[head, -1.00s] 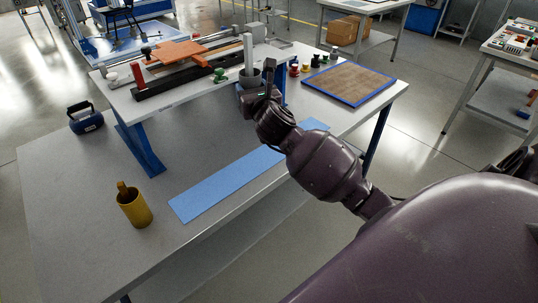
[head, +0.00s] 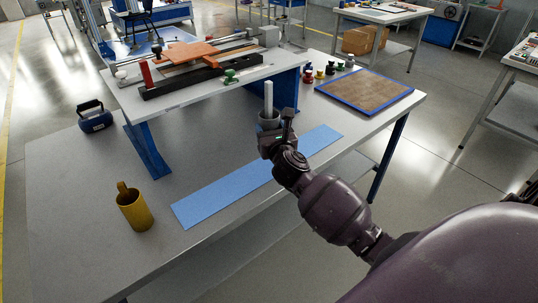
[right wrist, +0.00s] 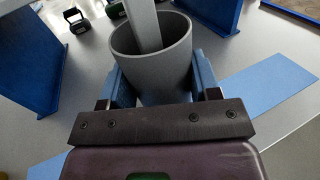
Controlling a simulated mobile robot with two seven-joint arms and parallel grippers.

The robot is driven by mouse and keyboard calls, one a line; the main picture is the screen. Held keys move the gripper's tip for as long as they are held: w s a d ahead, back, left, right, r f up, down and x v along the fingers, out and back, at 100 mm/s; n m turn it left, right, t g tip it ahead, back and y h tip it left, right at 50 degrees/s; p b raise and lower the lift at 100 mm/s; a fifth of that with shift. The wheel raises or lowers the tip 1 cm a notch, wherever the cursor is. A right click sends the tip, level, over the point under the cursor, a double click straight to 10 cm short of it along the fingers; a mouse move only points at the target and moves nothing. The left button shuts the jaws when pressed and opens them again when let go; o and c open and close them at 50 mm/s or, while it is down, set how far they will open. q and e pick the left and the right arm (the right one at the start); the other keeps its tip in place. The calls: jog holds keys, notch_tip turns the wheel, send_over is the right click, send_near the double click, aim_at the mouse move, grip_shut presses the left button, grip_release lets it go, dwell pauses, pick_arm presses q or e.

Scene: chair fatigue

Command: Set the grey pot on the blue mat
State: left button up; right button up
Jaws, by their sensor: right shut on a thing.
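The grey pot (head: 268,123) is a round open cup with a pale upright bar standing in it. My right gripper (head: 272,136) is shut on the pot. The right wrist view shows the pot (right wrist: 150,75) between two blue fingers, roughly upright. The blue mat (head: 215,189) is a long strip lying flat on the table. In the head view the pot appears just behind the mat's middle-right part; its height over the table is hard to tell. The mat also shows in the right wrist view (right wrist: 265,90) to the right of the pot. My left gripper is out of view.
A raised shelf (head: 200,85) on blue legs stands behind. A blue-framed brown board (head: 365,90) and several small knobs lie at back right. The table front is clear.

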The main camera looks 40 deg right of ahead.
notch_tip(320, 180, down, 8)
jog(key=b, duration=0.2)
jog(key=shift+r+b, duration=0.25)
jog(key=shift+b, duration=0.05)
jog(key=shift+f, duration=0.45)
jog(key=o, duration=1)
jog(key=shift+c, duration=0.2)
